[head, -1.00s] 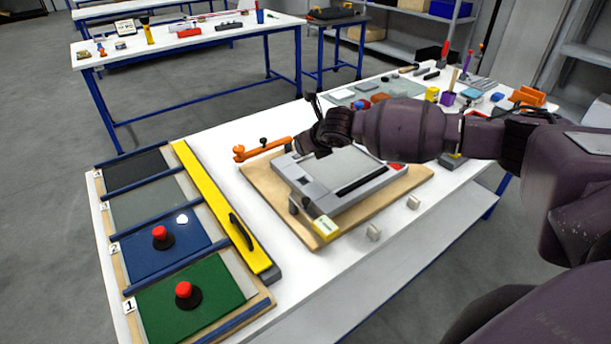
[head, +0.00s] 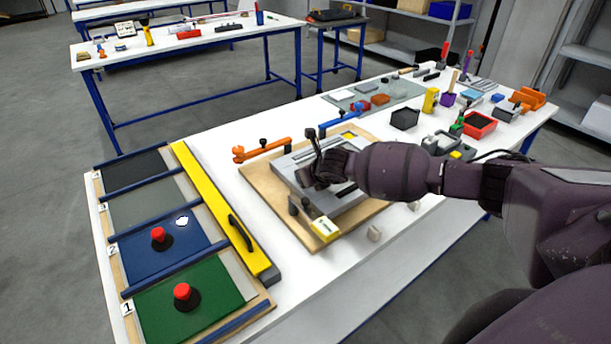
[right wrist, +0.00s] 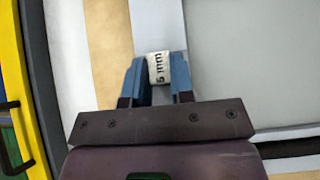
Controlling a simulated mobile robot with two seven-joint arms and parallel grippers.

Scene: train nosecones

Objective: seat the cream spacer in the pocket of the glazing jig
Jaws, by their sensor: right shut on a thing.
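The glazing jig (head: 347,203) is a grey frame on a wooden board (head: 262,193) on the white bench. My right gripper (head: 310,180) is low over the left side of the jig frame and hides that part of it. In the right wrist view its blue fingers (right wrist: 158,72) are shut on the cream spacer (right wrist: 159,67), a small block with black "mm" lettering. The spacer is over the pale frame bar (right wrist: 158,25), beside the grey panel (right wrist: 255,60). I cannot tell whether it touches the frame. The pocket is not clearly visible. My left gripper is not in view.
A yellow bar (head: 222,212) and coloured panels are left. Bins and tools fill the bench's far right.

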